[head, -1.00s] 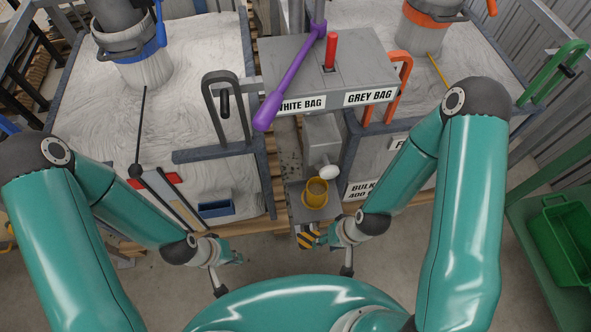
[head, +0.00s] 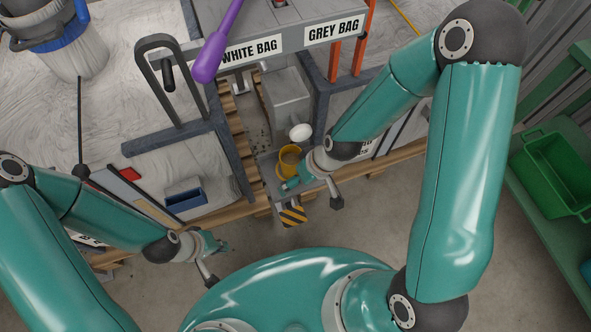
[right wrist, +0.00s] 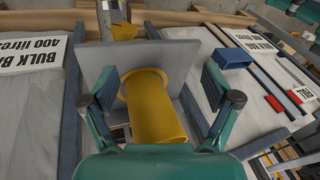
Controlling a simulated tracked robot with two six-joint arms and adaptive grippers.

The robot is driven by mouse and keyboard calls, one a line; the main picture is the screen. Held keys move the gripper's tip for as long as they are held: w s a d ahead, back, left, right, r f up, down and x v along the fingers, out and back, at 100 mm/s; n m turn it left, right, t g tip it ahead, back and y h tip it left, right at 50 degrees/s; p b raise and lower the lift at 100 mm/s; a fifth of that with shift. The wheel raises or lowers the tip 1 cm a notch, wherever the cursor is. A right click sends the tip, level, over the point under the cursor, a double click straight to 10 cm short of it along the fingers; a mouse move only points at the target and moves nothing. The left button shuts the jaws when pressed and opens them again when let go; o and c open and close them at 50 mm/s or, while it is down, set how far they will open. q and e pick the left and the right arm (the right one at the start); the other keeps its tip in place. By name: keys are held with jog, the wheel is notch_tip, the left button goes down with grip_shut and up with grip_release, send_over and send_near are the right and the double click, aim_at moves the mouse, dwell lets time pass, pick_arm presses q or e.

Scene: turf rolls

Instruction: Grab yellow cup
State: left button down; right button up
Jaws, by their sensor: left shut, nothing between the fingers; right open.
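The yellow cup (head: 290,160) stands on a small grey shelf (head: 268,172) below the white knob, near the middle of the head view. In the right wrist view the yellow cup (right wrist: 155,108) lies between the fingers of my right gripper (right wrist: 168,100), with a gap to the finger on each side. My right gripper (head: 300,182) is open, close to the cup on its near side in the head view. My left gripper (head: 222,246) is shut and empty, low at the left, well away from the cup.
A white round knob (head: 301,132) sits just above the cup. A blue tray (head: 185,195) lies on the white bag's side. A green crate (head: 553,175) stands at far right.

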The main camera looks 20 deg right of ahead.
aim_at(291, 164)
jog(key=w+n+b, duration=0.1)
jog(key=b, duration=0.1)
jog(key=w+d+r+n+b, duration=0.1)
jog(key=b, duration=0.1)
jog(key=w+n+t+b, duration=0.1)
jog(key=n+b, duration=0.1)
jog(key=b, duration=0.1)
jog(key=shift+w+d+r, duration=0.15)
jog(key=shift+w+r, duration=0.25)
jog(key=r+n+b, duration=0.1)
jog(key=b, duration=0.1)
jog(key=r+n+b, duration=0.1)
jog(key=n+b, duration=0.1)
jog(key=shift+d+r+h+b, duration=0.1)
jog(key=shift+d+h+b, duration=0.2)
jog(key=shift+d+h, duration=0.1)
jog(key=x, duration=0.2)
jog(key=b+x, duration=0.1)
jog(key=x, duration=0.1)
jog(key=w+x, duration=0.1)
jog(key=shift+a+b, duration=0.35)
jog(key=shift+a, duration=0.1)
pick_arm(q)
notch_tip(291, 164, down, 16)
pick_arm(e)
jog(key=shift+w+t, duration=0.1)
jog(key=shift+t, duration=0.2)
jog(key=c, duration=1.3)
